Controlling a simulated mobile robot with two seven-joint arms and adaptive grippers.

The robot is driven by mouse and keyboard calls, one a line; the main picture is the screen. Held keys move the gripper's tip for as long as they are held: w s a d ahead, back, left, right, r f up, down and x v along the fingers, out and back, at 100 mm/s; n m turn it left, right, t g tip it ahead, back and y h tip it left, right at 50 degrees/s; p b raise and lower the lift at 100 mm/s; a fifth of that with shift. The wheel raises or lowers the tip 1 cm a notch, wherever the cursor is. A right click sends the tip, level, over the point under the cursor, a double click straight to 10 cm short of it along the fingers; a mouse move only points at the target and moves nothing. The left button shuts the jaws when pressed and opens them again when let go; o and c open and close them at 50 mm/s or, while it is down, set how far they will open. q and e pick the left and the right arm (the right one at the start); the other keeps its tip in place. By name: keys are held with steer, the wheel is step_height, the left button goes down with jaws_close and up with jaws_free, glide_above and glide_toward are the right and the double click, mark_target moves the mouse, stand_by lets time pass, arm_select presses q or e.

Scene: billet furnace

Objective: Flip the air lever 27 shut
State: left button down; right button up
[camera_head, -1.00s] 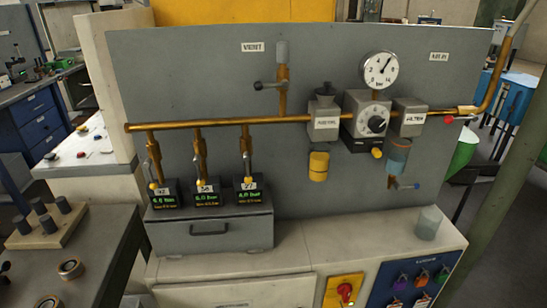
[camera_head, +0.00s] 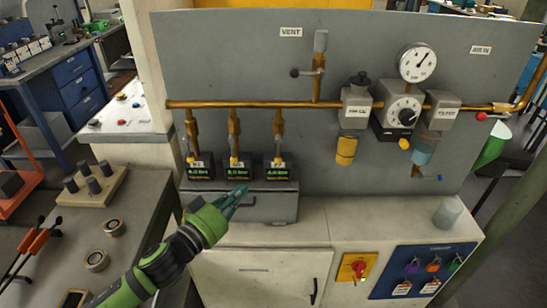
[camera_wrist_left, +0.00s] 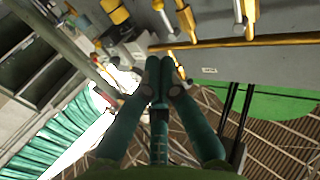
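The air lever 27 (camera_head: 278,148) is the rightmost of three small levers on brass drop pipes under the copper manifold. It hangs roughly in line with its pipe, above a black display box (camera_head: 279,172) with green text. The number tag on it is too small to read now, but read 27 in the earlier view. My left gripper (camera_head: 238,194) is in front of the grey drawer box, below and left of lever 27 in the picture, apart from it. In the left wrist view its fingers (camera_wrist_left: 164,66) are together with nothing between them. My right gripper is out of view.
The copper manifold (camera_head: 260,104) runs along the grey panel (camera_head: 225,60). Two similar levers stand left of lever 27. The regulator (camera_head: 400,118), gauge (camera_head: 418,62) and vent valve (camera_head: 317,72) are to the right. A grey cup (camera_head: 448,211) stands on the bench.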

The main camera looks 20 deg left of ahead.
arm_select(q)
steer(key=shift+d+r, duration=0.1)
steer(key=shift+r, duration=0.1)
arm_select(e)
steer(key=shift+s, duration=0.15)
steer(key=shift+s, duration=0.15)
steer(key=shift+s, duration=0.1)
arm_select(q)
steer(key=p, duration=0.4)
glide_toward(278, 151)
steer(key=x, duration=0.6)
steer(key=shift+w+d+f, duration=0.4)
steer(key=shift+w+f, duration=0.05)
steer(key=shift+f, duration=0.05)
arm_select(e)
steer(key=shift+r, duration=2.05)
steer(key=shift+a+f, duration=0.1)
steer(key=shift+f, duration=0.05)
